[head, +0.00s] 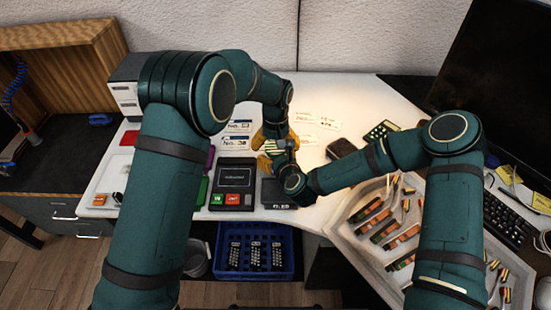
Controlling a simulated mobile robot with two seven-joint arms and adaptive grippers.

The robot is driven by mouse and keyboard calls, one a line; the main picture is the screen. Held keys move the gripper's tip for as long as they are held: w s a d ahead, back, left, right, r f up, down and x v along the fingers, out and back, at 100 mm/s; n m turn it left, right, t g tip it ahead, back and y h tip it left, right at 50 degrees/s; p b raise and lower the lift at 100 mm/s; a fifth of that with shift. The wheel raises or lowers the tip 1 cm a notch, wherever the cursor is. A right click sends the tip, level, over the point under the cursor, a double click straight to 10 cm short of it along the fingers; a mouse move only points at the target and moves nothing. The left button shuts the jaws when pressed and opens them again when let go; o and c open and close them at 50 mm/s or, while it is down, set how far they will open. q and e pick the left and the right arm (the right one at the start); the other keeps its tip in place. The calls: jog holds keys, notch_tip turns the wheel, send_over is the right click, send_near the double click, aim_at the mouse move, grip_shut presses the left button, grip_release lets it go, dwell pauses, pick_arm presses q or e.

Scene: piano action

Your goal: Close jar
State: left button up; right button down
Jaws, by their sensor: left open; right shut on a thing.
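My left gripper (264,138) is at the middle of the white table, with orange fingers pointing down. It is open. My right gripper (274,160) reaches in from the right, close to the left one, and also shows orange. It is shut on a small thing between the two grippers. That thing is mostly hidden by the fingers and wrists, and I cannot tell whether it is the jar or its lid. No jar can be clearly made out elsewhere on the table.
A black device (234,176) with a screen and green and red buttons stands left of the grippers. A dark labelled box (279,193) is just in front of them. A blue crate (285,239) sits below the table edge. A tray of tools (349,215) lies right.

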pick_arm(q)
jog(key=c, duration=1.3)
jog(key=shift+m, duration=0.7)
jog(key=o, duration=1.3)
notch_tip(320, 180, up, 12)
jog(key=shift+s, duration=0.1)
